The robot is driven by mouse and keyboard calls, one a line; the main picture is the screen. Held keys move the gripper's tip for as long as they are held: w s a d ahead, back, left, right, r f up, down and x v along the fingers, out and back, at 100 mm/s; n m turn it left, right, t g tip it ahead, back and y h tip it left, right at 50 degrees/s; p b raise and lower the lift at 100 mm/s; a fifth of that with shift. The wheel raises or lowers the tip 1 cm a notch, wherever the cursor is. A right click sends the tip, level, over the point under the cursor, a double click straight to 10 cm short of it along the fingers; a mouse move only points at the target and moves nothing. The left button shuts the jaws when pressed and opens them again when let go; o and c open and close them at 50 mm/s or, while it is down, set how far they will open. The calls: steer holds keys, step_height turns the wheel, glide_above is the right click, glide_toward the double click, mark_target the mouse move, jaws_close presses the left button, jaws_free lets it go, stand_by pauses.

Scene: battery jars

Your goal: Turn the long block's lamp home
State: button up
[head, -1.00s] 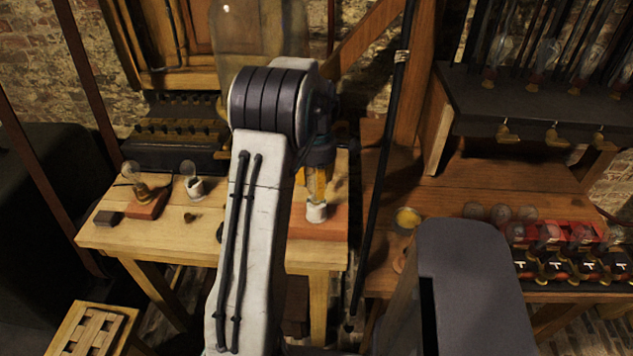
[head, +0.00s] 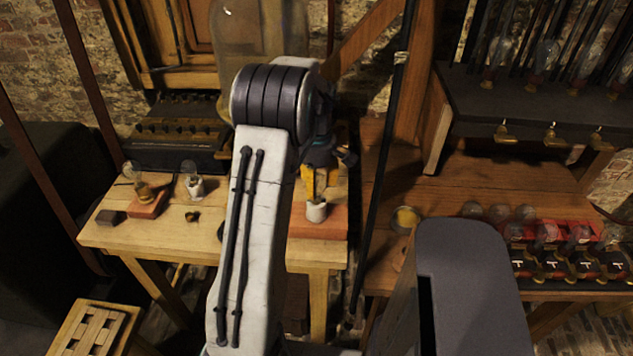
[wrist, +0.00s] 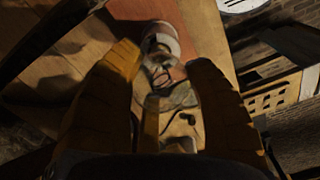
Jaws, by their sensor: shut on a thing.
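The long block (head: 318,226) is a reddish wooden slab on the right part of the workbench. A white socket (head: 316,211) stands on it, and also shows near the top of the wrist view (wrist: 160,42). My gripper (head: 312,182) is above the socket, its yellow fingers pointing down. In the wrist view the fingers are shut on a clear glass lamp (wrist: 170,92), with thin dark wires visible inside. The lamp's base lies toward the socket. How far it sits in the socket is unclear; the fingers hide much of the glass in the head view.
Left on the bench (head: 110,238) stand a shorter reddish block (head: 147,207) with a lamp, another white socket (head: 195,189) with a lamp, and a dark small block (head: 110,217). A dark upright pole (head: 377,180) is close right of my gripper. A shelf bench with red jars (head: 575,235) stands farther right.

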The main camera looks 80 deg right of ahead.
steer(key=o, duration=1.3)
steer(key=shift+r, duration=0.1)
step_height(320, 180, up, 12)
steer(key=shift+f, duration=0.1)
